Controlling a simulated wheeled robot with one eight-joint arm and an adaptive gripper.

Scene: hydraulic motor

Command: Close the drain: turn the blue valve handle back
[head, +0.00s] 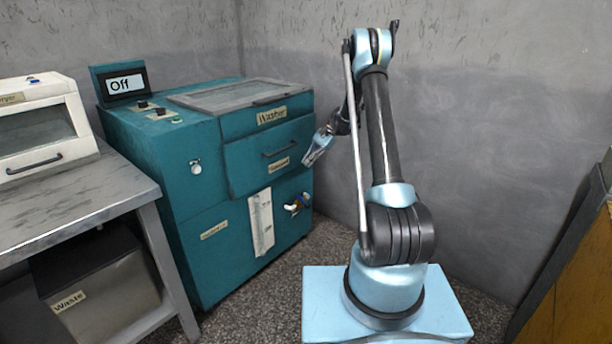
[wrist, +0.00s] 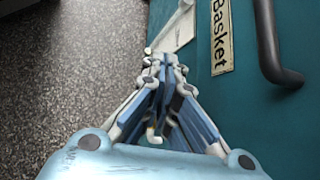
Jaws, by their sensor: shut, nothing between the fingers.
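The drain valve (head: 297,204) is a small fitting low on the right part of the teal washer's front, with a bluish part at its upper right. Its handle's exact angle is too small to tell. My gripper (head: 309,161) is above the valve, beside the upper drawer front, and apart from the valve. In the wrist view my gripper (wrist: 165,64) is shut and empty, its fingertips together. A small pale and yellowish piece (wrist: 153,136) shows below between the finger links; I cannot tell whether it is the valve.
The washer (head: 180,180) has a Basket drawer with a dark handle (head: 280,147), also in the wrist view (wrist: 272,45). A white strip (head: 260,222) hangs left of the valve. A metal table (head: 80,195) stands left.

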